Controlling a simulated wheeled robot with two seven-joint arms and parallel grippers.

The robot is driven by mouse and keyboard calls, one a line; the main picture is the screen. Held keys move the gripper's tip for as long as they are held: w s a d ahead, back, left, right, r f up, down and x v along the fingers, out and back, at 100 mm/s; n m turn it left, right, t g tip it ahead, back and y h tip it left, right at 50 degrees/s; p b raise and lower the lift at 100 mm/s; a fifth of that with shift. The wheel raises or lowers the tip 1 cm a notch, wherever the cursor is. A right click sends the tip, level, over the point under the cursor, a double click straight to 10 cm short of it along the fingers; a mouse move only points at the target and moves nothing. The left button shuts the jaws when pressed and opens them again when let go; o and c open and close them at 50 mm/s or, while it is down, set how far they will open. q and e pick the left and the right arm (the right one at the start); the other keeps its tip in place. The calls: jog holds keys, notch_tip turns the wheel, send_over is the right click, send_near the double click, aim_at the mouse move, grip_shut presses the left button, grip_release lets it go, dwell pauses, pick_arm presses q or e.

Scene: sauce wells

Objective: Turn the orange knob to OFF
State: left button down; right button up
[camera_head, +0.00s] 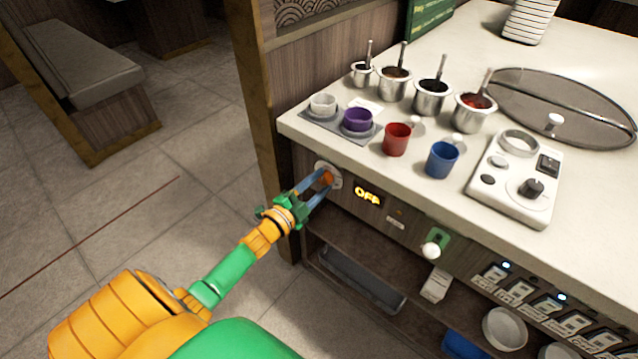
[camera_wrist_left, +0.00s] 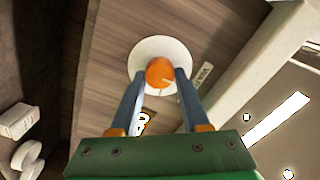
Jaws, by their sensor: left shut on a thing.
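The orange knob (camera_head: 327,177) sits on a round pale plate on the counter's front panel, at the left end. In the left wrist view the orange knob (camera_wrist_left: 160,73) lies between the two fingertips, with its white plate behind it. My left gripper (camera_head: 322,181) is shut on the knob, one finger on each side. It also shows in the left wrist view (camera_wrist_left: 160,84). A lit display (camera_head: 368,193) right of the knob reads OFF in yellow letters. My right gripper is not in view.
A white knob lever (camera_head: 431,250) on a green plate sticks out further right on the panel. Several switches line the lower right. Above, the counter holds a red cup (camera_head: 396,139), a blue cup (camera_head: 442,159), a purple cup (camera_head: 357,119) and sauce pots. Open floor lies left.

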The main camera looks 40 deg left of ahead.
pick_arm(q)
jog(key=shift+c, duration=1.9)
grip_release()
jog(key=shift+s, duration=0.1)
jog(key=s+p, duration=0.1)
jog(key=s, duration=0.6)
jog(key=shift+a, duration=0.3)
jog(key=shift+f, duration=0.1)
